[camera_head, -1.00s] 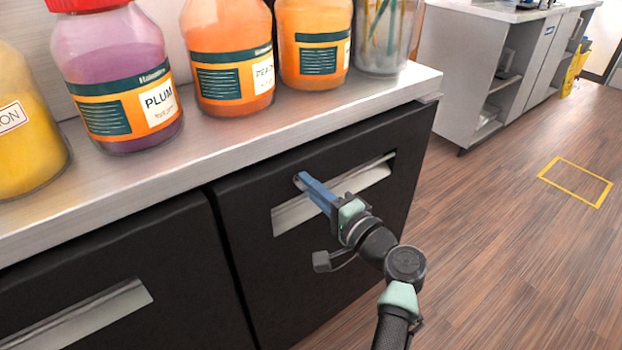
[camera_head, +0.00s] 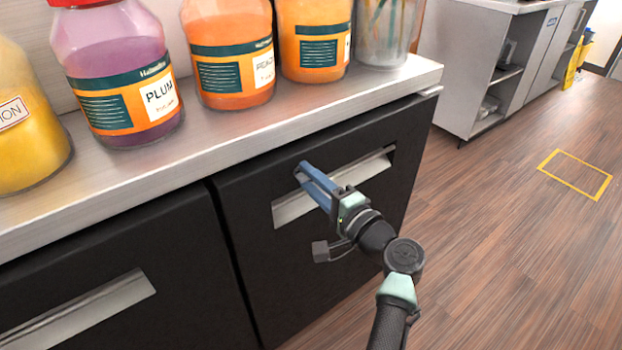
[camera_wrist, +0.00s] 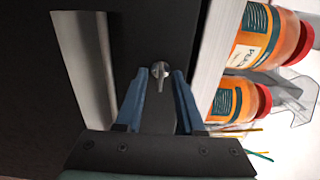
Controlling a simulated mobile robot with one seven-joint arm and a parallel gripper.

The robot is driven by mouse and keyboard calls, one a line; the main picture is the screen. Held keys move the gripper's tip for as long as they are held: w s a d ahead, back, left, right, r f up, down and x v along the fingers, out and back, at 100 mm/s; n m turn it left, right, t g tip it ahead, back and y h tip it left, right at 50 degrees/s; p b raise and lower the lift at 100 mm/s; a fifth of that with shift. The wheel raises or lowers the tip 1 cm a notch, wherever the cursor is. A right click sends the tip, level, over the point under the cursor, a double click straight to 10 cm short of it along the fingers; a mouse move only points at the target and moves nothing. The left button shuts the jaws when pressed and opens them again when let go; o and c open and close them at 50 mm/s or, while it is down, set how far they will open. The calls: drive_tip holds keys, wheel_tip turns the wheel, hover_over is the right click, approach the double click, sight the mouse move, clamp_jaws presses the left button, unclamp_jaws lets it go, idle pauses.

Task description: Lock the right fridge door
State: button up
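The right fridge door (camera_head: 330,255) is black with a recessed silver handle (camera_head: 292,209) and looks shut. In the wrist view a small silver lock piece (camera_wrist: 160,72), apparently a key, sits on the black door front near its top edge. My gripper (camera_head: 304,172) is at the upper left of this door. Its two blue fingers stand apart, one on each side of the lock piece, as the wrist view of my gripper (camera_wrist: 161,82) shows. A gap shows between fingers and lock piece. The fingertips hide the lock in the head view.
The left fridge door (camera_head: 120,255) is beside it. Jars of plum (camera_head: 125,75) and peach (camera_head: 232,55) and a clear tool container (camera_head: 388,30) stand on the counter (camera_head: 215,130) just above. Open floor (camera_head: 500,230) lies to the right.

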drive_tip(key=p+v, duration=0.1)
drive_tip(key=v, duration=1.2)
drive_tip(key=shift+p, duration=0.3)
drive_tip(key=w+a+r+n+t+h, duration=0.1)
drive_tip(key=a+r+n+t+h, duration=0.15)
drive_tip(key=r, duration=0.55)
drive_tip(key=w+a+r+n+t+h, duration=0.1)
drive_tip(key=r+n+h, duration=0.15)
drive_tip(key=r, duration=0.55)
drive_tip(key=w+a+r+n+t+h, duration=0.1)
drive_tip(key=r+n, duration=0.2)
drive_tip(key=r, duration=0.5)
drive_tip(key=s+a+r+n+t+h+p, duration=0.2)
drive_tip(key=s+r+t, duration=0.2)
drive_tip(key=s+r, duration=0.7)
drive_tip(key=s+a+r+n+t+h+p, duration=0.15)
drive_tip(key=s+r+t+h, duration=0.35)
drive_tip(key=r, duration=0.9)
wheel_tip(320, 180, up, 19)
drive_tip(key=y+p, duration=0.2)
drive_tip(key=p, duration=1.7)
drive_tip(key=shift+s+r+g, duration=0.2)
drive_tip(key=shift+s+g, duration=0.1)
drive_tip(key=shift+g, duration=0.05)
